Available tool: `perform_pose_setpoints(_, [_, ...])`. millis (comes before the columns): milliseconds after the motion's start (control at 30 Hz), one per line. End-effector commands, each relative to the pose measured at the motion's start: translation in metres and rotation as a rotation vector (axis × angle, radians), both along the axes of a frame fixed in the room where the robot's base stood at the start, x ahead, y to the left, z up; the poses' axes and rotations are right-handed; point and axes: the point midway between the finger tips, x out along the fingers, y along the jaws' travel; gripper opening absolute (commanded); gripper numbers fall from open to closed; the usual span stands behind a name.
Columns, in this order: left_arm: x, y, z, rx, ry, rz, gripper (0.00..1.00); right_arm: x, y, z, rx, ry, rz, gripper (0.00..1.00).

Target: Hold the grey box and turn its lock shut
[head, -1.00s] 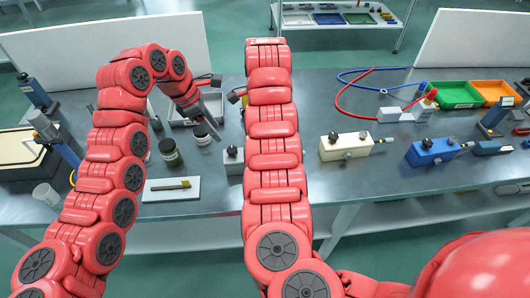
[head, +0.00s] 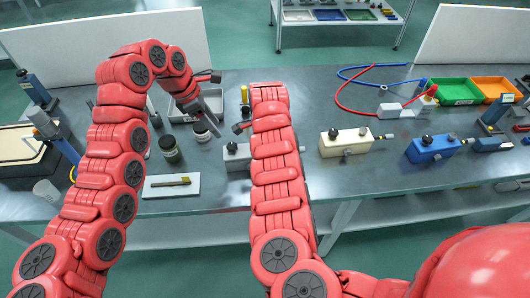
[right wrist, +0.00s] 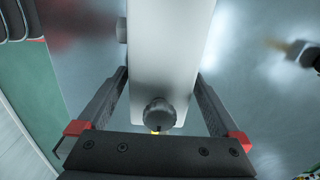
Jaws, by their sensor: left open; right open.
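The grey box (head: 237,162) stands on the bench, partly behind my right arm, with a dark knob (head: 232,147) on top. In the right wrist view the box (right wrist: 165,60) runs between the two fingers of my right gripper (right wrist: 162,78). That gripper is open, one finger on each side; I cannot tell whether either touches. A dark round knob (right wrist: 160,112) with a bit of yellow beside it shows near the palm. I cannot tell which way the lock is turned. My left gripper (head: 209,118) is open and points down beside a grey tray, left of the box.
A jar (head: 170,149) and a white plate (head: 171,186) with a brass-coloured piece lie left of the box. A cream box (head: 345,143) and a blue box (head: 431,150) stand to the right. Green (head: 455,93) and orange (head: 497,90) trays are farther back.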

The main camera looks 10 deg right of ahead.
Motion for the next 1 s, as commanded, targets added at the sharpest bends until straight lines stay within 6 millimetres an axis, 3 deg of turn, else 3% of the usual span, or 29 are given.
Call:
perform_pose_setpoints(67, [0.0, -0.0001, 0.0, 0.0, 0.0, 0.0, 0.5, 0.0, 0.0, 0.0001, 0.0, 0.0, 0.0, 0.98])
perform_pose_setpoints(600, [0.0, 0.0, 0.0, 0.0, 0.0, 0.0, 0.5, 0.0, 0.0001, 0.0003, 0.0, 0.0, 0.0, 0.01])
perform_pose_setpoints(900, [0.0, 0.0, 0.0, 0.0, 0.0, 0.0, 0.5, 0.0, 0.0001, 0.0003, 0.0, 0.0, 0.0, 0.0])
perform_pose_setpoints(1000, [0.0019, -0.0011, -0.0008, -0.001, -0.01, -0.007, 0.68, 0.0, 0.0001, 0.0003, 0.0, 0.0, 0.0, 0.0])
